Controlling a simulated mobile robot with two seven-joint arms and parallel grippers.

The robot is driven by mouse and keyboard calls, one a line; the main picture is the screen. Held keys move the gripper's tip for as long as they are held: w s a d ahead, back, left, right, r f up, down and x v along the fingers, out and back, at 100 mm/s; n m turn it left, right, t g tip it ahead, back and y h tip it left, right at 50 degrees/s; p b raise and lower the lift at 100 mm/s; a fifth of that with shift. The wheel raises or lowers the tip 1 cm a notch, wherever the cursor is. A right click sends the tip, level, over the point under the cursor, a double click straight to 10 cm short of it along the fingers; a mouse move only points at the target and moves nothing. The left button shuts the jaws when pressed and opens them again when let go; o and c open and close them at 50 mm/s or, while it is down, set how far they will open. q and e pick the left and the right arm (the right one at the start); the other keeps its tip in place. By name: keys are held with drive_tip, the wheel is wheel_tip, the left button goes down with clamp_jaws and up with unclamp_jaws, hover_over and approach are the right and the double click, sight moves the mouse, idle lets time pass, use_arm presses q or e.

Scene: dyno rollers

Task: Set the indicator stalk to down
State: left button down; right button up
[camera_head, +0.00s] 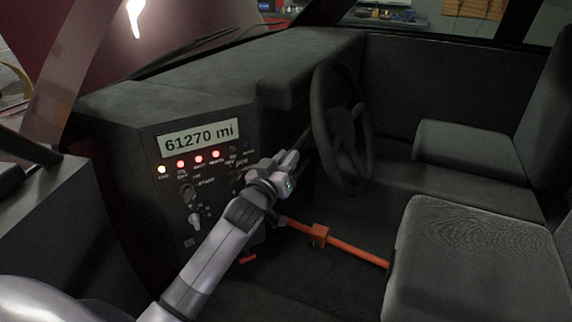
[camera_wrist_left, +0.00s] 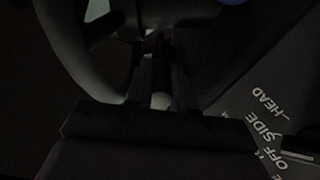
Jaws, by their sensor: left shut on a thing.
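My left gripper (camera_head: 292,158) reaches in beside the dash, just left of the steering wheel (camera_head: 338,125). Its fingers also show in the dark left wrist view (camera_wrist_left: 162,85), close together on the indicator stalk, whose pale rounded end (camera_wrist_left: 161,100) sits between them. In the head view a dark length of the stalk (camera_head: 304,137) runs up from the fingertips toward the wheel. The gripper hides much of the stalk, and I cannot tell its exact angle. My right gripper is not in view.
The dash panel (camera_head: 200,150) with mileage display, lit red lamps and knobs is left of my gripper. An orange bar (camera_head: 345,246) crosses the footwell below. Seats (camera_head: 470,260) stand at the right. The wheel rim is close to my fingers.

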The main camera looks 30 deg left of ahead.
use_arm(q)
drive_tip(key=shift+w+f+t+b, duration=0.15)
drive_tip(key=shift+f+t+b, duration=1.05)
drive_tip(key=shift+b, duration=1.4)
drive_tip(key=shift+w+f+b, duration=0.1)
drive_tip(key=shift+f+b, duration=0.35)
drive_tip(key=shift+b, duration=0.6)
drive_tip(key=c, duration=1)
unclamp_jaws()
drive_tip(key=v, duration=0.7)
drive_tip(key=shift+f, duration=0.1)
drive_tip(key=shift+d+f, duration=0.1)
